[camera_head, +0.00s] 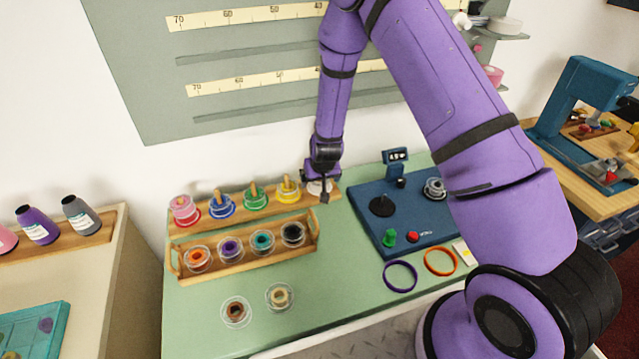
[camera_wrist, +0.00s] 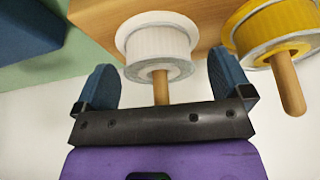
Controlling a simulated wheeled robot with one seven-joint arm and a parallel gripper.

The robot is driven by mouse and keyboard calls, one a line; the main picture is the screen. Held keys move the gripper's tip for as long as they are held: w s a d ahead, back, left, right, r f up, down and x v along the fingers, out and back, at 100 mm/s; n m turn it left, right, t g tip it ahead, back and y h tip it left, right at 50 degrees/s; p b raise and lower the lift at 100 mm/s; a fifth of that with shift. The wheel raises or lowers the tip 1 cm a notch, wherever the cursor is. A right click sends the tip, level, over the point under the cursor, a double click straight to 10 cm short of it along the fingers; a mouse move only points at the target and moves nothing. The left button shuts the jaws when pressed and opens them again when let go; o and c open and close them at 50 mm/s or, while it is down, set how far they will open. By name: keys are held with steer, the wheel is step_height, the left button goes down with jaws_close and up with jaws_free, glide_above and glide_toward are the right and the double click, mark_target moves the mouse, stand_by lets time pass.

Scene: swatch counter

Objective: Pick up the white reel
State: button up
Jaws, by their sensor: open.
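The white reel (camera_wrist: 158,45) sits on a wooden peg of the wooden rack. In the wrist view it lies between and just beyond the two blue fingertips of my gripper (camera_wrist: 165,85). The gripper is open, with a finger on each side of the peg. In the head view my gripper (camera_head: 323,190) is at the right end of the rack (camera_head: 262,208). There it mostly covers the white reel (camera_head: 316,187), of which only a part shows.
A yellow reel (camera_wrist: 272,30) is close beside the right finger. Green (camera_head: 256,199), blue (camera_head: 222,208) and pink (camera_head: 184,209) reels stand further left on the rack. A blue device (camera_head: 375,215) is to the right. A wooden tray (camera_head: 250,262) of reels lies in front.

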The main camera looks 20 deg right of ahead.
steer(key=c, duration=1)
steer(key=shift+r, duration=0.15)
